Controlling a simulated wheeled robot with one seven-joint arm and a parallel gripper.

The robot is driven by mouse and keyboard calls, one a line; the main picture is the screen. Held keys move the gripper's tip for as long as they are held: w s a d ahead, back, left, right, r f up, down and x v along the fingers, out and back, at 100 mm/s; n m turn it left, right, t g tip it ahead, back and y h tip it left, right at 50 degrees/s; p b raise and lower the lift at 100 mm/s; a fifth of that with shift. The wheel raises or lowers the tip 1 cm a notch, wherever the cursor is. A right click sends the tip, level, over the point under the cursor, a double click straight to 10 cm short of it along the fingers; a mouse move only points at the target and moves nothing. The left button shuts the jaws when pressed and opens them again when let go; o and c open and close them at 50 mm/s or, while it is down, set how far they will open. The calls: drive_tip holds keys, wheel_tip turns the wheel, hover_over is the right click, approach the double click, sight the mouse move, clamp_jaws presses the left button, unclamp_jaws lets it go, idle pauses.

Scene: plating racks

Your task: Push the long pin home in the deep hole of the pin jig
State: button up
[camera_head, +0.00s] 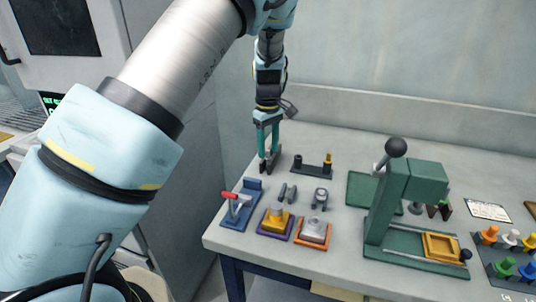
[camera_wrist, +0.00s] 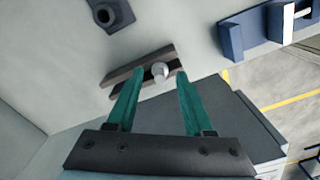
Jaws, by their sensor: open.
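My gripper (camera_wrist: 161,72) is open, pointing down near the table's back left corner; it also shows in the head view (camera_head: 269,158). Between its two teal fingers, in the wrist view, is a silver round-ended pin (camera_wrist: 160,70), seen nearly end-on, between two dark parallel bars (camera_wrist: 127,74). I cannot tell whether either finger touches it. The pin's lower part is hidden. A dark block, apparently the pin jig (camera_head: 312,166), lies right of my gripper with a yellow-topped post at its right end. Its ringed dark hole (camera_wrist: 104,14) shows at the wrist view's top left.
A blue fixture with a red handle (camera_head: 238,205) stands in front of my gripper. A green press (camera_head: 400,205) stands to the right. The wall is behind; the table's left edge is close.

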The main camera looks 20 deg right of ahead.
drive_tip(key=shift+f, duration=0.25)
clamp_jaws()
idle(0.5)
